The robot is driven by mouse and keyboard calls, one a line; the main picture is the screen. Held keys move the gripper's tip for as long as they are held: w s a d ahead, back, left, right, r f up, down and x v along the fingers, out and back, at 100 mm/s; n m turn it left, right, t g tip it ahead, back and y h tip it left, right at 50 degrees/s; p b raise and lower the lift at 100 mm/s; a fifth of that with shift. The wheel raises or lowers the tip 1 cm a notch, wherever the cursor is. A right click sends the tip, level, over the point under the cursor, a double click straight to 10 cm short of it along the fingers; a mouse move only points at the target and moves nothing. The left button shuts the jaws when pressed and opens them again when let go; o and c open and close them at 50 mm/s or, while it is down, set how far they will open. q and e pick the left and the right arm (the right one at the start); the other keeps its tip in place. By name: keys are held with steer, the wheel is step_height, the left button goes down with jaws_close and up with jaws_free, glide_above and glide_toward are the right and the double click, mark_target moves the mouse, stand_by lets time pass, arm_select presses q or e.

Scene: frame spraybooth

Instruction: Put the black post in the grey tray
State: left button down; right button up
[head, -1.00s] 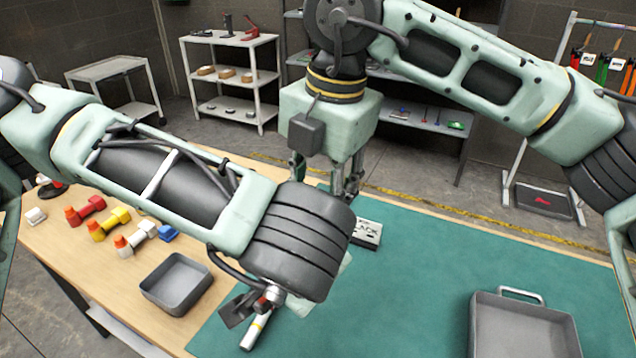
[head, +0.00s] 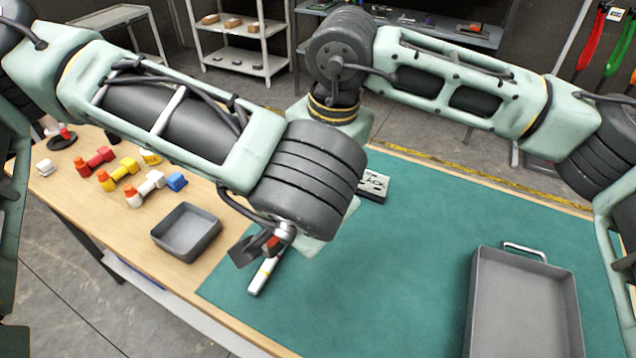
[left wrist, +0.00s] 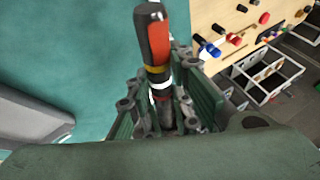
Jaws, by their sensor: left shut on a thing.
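In the left wrist view my left gripper (left wrist: 165,112) is shut on the black post (left wrist: 158,78). The post has a red-and-dark end cap and yellow and white bands, and the cap sticks out of the fingers. In the head view my left wrist hides most of the gripper. A pale cylinder with a yellow band (head: 265,274) shows below it, and I cannot tell if it is part of the held thing. A large grey tray (head: 475,300) with a handle lies at right on the mat.
A smaller grey tray (head: 190,250) stands on the bare wood at left. Red, yellow and white posts (head: 145,188) lie behind it. The mat between that block and the large tray is clear.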

arm_select(q)
steer(key=shift+s+d, duration=0.1)
steer(key=shift+d, duration=0.05)
arm_select(e)
steer(key=shift+a+r, duration=0.1)
steer(key=shift+a, duration=0.05)
jaws_close()
arm_select(q)
steer(key=c, duration=1.6)
jaws_free()
steer(key=shift+o, duration=0.6)
